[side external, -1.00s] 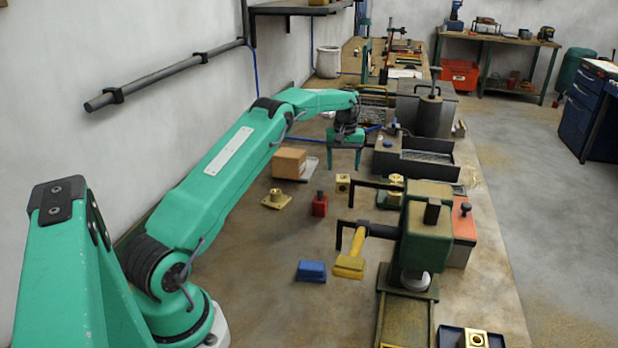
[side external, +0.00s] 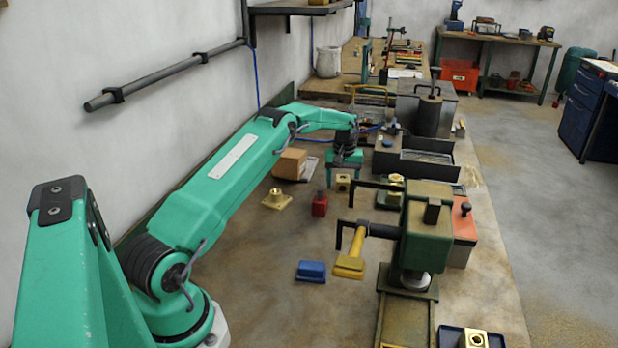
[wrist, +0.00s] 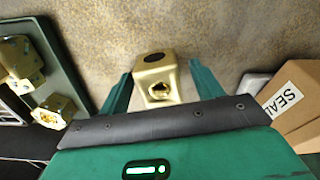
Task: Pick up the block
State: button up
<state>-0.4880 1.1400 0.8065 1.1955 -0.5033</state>
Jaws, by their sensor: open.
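The brass block (side external: 343,183), a small golden piece with a dark hole on one face and a round bore on another, sits on the bench. In the wrist view the block (wrist: 155,72) lies between the two green fingers. My gripper (side external: 345,176) is low over the block with a finger on either side. In the wrist view my gripper (wrist: 162,72) is open, with gaps between the fingers and the block. Whether the fingertips touch the bench cannot be told.
A cardboard box (side external: 291,162) is close left of my gripper. A brass flanged part (side external: 276,199) and a red block (side external: 320,205) lie nearer the camera. A green tray (wrist: 75,85) with brass parts is close by. A green machine (side external: 428,225) stands at right.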

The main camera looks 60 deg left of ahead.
aim_at(343, 177)
jog(key=shift+f, duration=0.1)
dwell(0.4)
jog(key=c, duration=1.4)
grip_shut()
jog(key=shift+r, duration=0.2)
jog(key=shift+r, duration=4.95)
